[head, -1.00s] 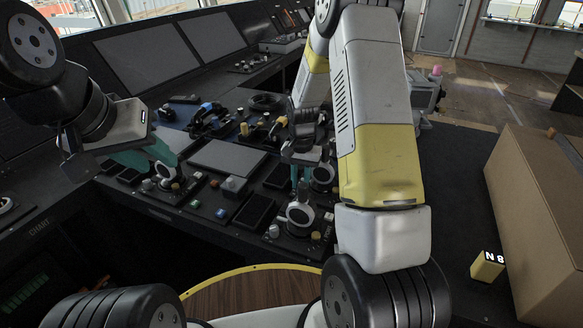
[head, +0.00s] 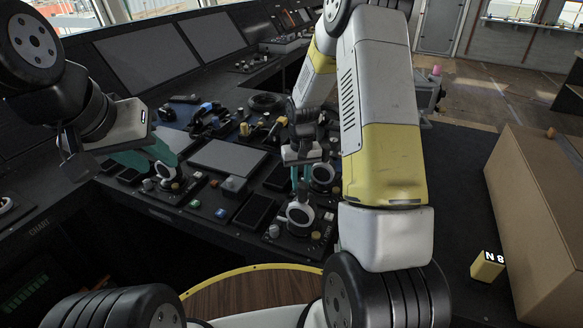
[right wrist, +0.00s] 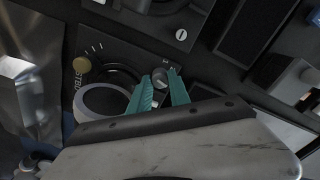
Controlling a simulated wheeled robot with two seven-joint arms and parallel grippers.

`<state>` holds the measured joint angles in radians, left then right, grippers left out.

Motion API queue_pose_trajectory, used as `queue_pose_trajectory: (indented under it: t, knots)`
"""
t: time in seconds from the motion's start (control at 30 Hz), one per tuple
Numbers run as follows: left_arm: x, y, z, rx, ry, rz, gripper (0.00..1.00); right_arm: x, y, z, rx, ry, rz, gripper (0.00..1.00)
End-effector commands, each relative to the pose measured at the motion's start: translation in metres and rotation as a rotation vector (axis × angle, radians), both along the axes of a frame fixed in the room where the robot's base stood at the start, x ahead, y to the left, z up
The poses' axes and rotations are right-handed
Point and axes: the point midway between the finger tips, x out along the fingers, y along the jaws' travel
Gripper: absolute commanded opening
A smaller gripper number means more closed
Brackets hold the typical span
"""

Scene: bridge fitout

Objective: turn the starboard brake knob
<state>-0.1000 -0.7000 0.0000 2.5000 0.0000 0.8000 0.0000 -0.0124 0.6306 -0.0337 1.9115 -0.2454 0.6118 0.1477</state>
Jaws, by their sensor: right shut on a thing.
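The starboard brake knob, a small dark grey knob (right wrist: 160,80), sits on a black panel in the right wrist view, with partly covered lettering at the left. My right gripper (head: 300,182) points down over the console, and its teal fingers are closed on opposite sides of the knob. In the head view the white ring handle (head: 300,213) stands in front of its fingertips, and I cannot make out the gripped knob there. My left gripper (head: 150,156) hangs over the console's left part, its teal fingers apart and empty.
A yellow knob (head: 316,235) and a grey knob (head: 274,230) stand beside the ring handle. A second ring handle (head: 322,175) is close behind my right fingers. Screens and several controls crowd the console. A cardboard box (head: 535,220) and yellow block (head: 487,265) are at the right.

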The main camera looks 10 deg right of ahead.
Motion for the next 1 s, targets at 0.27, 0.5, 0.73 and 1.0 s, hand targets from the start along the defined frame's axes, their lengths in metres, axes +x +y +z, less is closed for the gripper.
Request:
queue_pose_trajectory:
  t: [0.27, 0.5, 0.73, 1.0]
  knots:
    - [0.0, 0.0, 0.0, 0.0, 0.0, 0.0, 0.36, 0.0002, 0.0, 0.0005, 0.0, -0.001, 0.171, 0.0]
    - [0.0, 0.0, 0.0, 0.0, 0.0, 0.0, 0.36, 0.0002, -0.0001, 0.0005, 0.0, -0.001, 0.246, 0.0]
    - [0.0, 0.0, 0.0, 0.0, 0.0, 0.0, 0.36, 0.0003, 0.0, 0.0006, 0.0, -0.001, 0.266, 0.0]
    - [0.0, 0.0, 0.0, 0.0, 0.0, 0.0, 0.36, 0.0004, 0.0, 0.0006, 0.0, -0.001, 0.265, 0.0]
